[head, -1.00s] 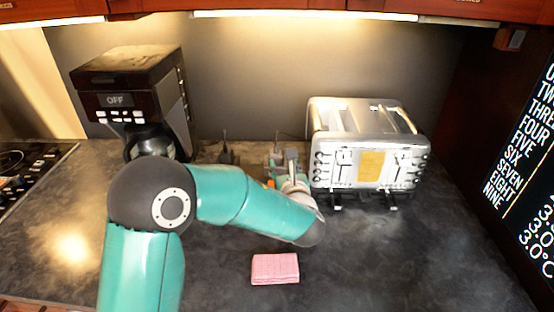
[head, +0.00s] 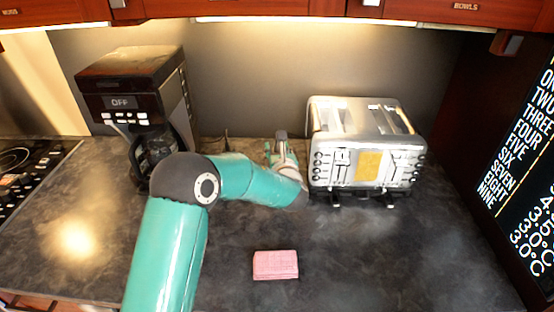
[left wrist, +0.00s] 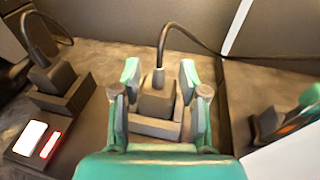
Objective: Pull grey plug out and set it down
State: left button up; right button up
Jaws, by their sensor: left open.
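A grey plug (left wrist: 157,97) with a cord rising from its top sits upright in a socket of a dark power strip (left wrist: 92,130) in the left wrist view. My left gripper (left wrist: 158,88) is open, with one finger on each side of this plug and small gaps visible beside it. In the head view my left gripper (head: 280,150) is at the back of the counter, just left of the toaster; its forearm hides most of the strip. A second, darker plug (left wrist: 52,76) sits in the strip to the left. My right gripper is not in view.
A silver toaster (head: 365,150) stands close to the right of my left gripper. A coffee maker (head: 135,95) stands at the back left. A pink sponge (head: 275,265) lies at the front. The strip has a lit red switch (left wrist: 50,145). The right front counter is clear.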

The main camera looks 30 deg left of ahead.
pick_arm(q)
grip_shut()
dwell(0.5)
